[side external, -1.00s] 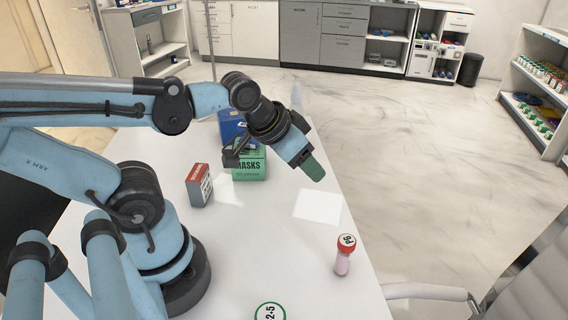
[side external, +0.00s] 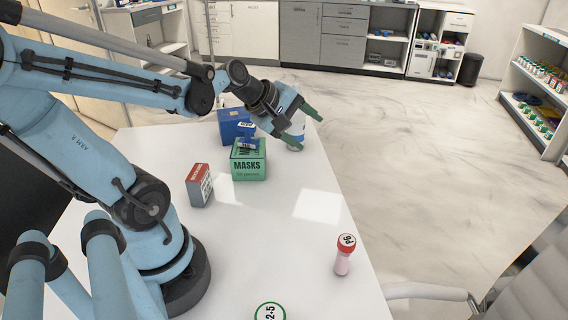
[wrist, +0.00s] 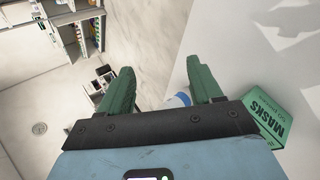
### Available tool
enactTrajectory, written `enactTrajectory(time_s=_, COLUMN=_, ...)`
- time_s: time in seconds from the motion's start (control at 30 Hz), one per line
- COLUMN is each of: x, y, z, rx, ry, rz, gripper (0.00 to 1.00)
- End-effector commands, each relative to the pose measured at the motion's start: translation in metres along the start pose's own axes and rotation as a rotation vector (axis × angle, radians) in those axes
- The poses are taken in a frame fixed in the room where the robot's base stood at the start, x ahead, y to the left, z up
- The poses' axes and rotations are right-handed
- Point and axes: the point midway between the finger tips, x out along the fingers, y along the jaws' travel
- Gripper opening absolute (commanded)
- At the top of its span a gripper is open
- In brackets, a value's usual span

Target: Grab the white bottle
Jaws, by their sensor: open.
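My gripper (side external: 304,128) is open at the far end of the white table, with its green fingers pointing down and to the right. A white bottle with some blue on it (side external: 298,131) stands there, partly hidden behind the fingers. In the wrist view, a small white and blue part of the bottle (wrist: 179,100) shows between the open fingers (wrist: 163,82), closer to the right one. The rest of it is hidden by the gripper body. I cannot tell whether a finger touches it.
A green MASKS box (side external: 249,162) and a blue box (side external: 233,125) stand just left of my gripper. A red and grey box (side external: 199,186) is nearer my base. A red-capped pink tube (side external: 344,255) stands near the table's right edge. The table between is clear.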

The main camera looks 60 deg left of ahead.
Motion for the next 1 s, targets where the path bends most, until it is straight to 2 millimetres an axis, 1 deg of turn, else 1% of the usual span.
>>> enactTrajectory(time_s=0.03, x=0.0, y=0.005, z=-0.019, rx=-0.183, ry=0.014, rz=0.038, gripper=0.65)
enactTrajectory(time_s=0.07, x=0.0, y=0.008, z=-0.029, rx=-0.296, ry=0.016, rz=0.064, gripper=0.65)
enactTrajectory(time_s=0.1, x=-0.002, y=0.012, z=-0.043, rx=-0.446, ry=0.017, rz=0.1, gripper=0.65)
enactTrajectory(time_s=0.17, x=-0.004, y=0.016, z=-0.064, rx=-0.668, ry=0.011, rz=0.157, gripper=0.65)
enactTrajectory(time_s=0.2, x=-0.007, y=0.018, z=-0.079, rx=-0.808, ry=0.005, rz=0.196, gripper=0.65)
enactTrajectory(time_s=0.3, x=-0.015, y=0.022, z=-0.112, rx=-1.124, ry=-0.024, rz=0.295, gripper=0.65)
enactTrajectory(time_s=0.4, x=-0.024, y=0.023, z=-0.138, rx=-1.36, ry=-0.062, rz=0.375, gripper=0.65)
enactTrajectory(time_s=0.43, x=-0.026, y=0.022, z=-0.144, rx=-1.414, ry=-0.073, rz=0.395, gripper=0.65)
enactTrajectory(time_s=0.53, x=-0.032, y=0.022, z=-0.157, rx=-1.539, ry=-0.103, rz=0.44, gripper=0.65)
enactTrajectory(time_s=0.67, x=-0.031, y=0.023, z=-0.164, rx=-1.596, ry=-0.12, rz=0.459, gripper=0.65)
enactTrajectory(time_s=0.77, x=-0.023, y=0.027, z=-0.165, rx=-1.596, ry=-0.122, rz=0.458, gripper=0.65)
enactTrajectory(time_s=1.0, x=0.004, y=0.037, z=-0.17, rx=-1.593, ry=-0.122, rz=0.456, gripper=0.65)
